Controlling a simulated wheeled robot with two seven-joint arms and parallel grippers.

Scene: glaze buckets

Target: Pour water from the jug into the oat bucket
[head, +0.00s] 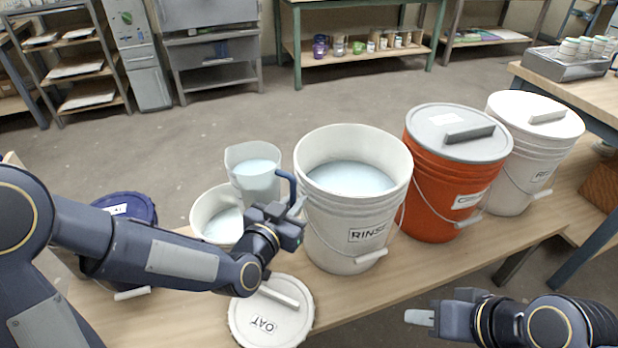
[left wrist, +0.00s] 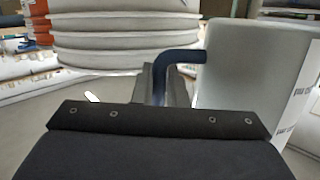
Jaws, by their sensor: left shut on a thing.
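The clear jug (head: 256,178) holds pale water and is upright, just behind and right of the oat bucket's rim in the head view. My left gripper (head: 291,212) is shut on its blue handle (head: 287,183). In the left wrist view the jug (left wrist: 250,80) is at right, its handle (left wrist: 178,56) between the fingers. The white oat bucket (head: 204,212) is open, with pale content inside, partly hidden by my left arm. Its lid (head: 262,325), marked OAT, lies on the table in front. My right gripper (head: 422,317) is at lower right, apart from everything; its opening is unclear.
The open white RINSE bucket (head: 345,225), holding pale water, stands close right of the jug. A lidded orange bucket (head: 440,190) and a lidded white bucket (head: 525,160) stand further right. A dark blue lidded container (head: 128,206) is behind my left arm. The table's (head: 400,275) front right is clear.

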